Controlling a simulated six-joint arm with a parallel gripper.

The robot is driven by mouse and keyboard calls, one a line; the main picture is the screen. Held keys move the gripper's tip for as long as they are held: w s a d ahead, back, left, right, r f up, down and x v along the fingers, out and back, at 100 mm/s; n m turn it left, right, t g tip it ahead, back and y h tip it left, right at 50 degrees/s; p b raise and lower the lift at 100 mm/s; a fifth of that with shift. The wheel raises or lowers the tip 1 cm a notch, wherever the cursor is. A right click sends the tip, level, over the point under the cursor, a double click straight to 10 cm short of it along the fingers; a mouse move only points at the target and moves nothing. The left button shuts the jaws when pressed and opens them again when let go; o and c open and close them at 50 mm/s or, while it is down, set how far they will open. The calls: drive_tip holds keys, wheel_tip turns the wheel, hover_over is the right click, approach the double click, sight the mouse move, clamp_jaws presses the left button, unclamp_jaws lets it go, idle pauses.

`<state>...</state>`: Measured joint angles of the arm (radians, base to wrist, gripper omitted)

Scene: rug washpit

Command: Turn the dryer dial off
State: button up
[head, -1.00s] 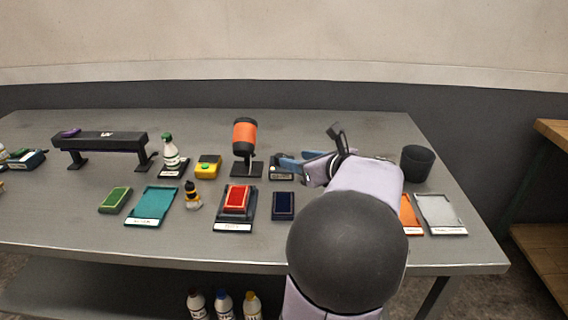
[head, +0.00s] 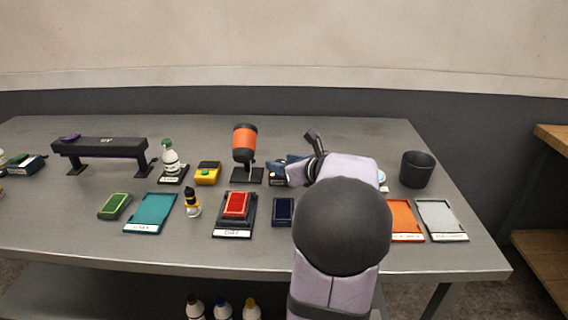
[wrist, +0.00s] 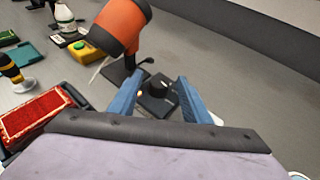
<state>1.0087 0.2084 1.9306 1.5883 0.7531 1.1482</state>
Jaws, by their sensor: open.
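The dryer (head: 244,140) is orange and black and stands on a dark base at the back middle of the table. It also shows large in the wrist view (wrist: 121,25). Just right of it is a small black box with a round black dial (wrist: 160,86) on top. In the head view the dial box (head: 277,180) is partly hidden by my gripper. My gripper (wrist: 161,77) is open, its two blue fingers on either side of the dial. I cannot tell whether they touch it. The dial's exact setting is too small to read.
A red pad (head: 237,204) on a dark tray and a dark blue pad (head: 283,211) lie in front. A yellow box with a green button (head: 207,173) and a white bottle (head: 170,159) stand left of the dryer. A black cup (head: 417,169) stands at the right.

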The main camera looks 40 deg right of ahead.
drive_tip(key=c, duration=1)
drive_tip(key=shift+c, duration=0.2)
drive_tip(key=shift+r+y+p, duration=0.1)
drive_tip(key=shift+y+p, duration=0.2)
drive_tip(key=shift+p, duration=0.15)
drive_tip(key=shift+d+r+n+y+p, duration=0.1)
drive_tip(key=shift+d+n+y+p, duration=0.2)
drive_tip(key=shift+n+y+p, duration=0.8)
drive_tip(key=n+y+p, duration=0.2)
drive_tip(key=p, duration=0.2)
drive_tip(key=shift+d+r, duration=0.1)
drive_tip(key=shift+d, duration=0.05)
drive_tip(key=n+y+p, duration=0.1)
drive_tip(key=y+p, duration=0.1)
drive_tip(key=n+g+y+p, duration=0.1)
drive_tip(key=n+p, duration=0.1)
drive_tip(key=p, duration=0.1)
drive_tip(key=shift+w+d+g+y, duration=0.1)
drive_tip(key=shift+d+g+y, duration=0.1)
drive_tip(key=shift+g+y, duration=0.15)
drive_tip(key=shift+f+n+g+y+p, duration=0.25)
drive_tip(key=shift+n+g+y+p, duration=0.1)
drive_tip(key=shift+n+y+p, duration=0.5)
drive_tip(key=shift+w+d+n+g+y+p, duration=0.15)
drive_tip(key=shift+n+g+y+p, duration=0.6)
drive_tip(key=shift+n+p, duration=0.35)
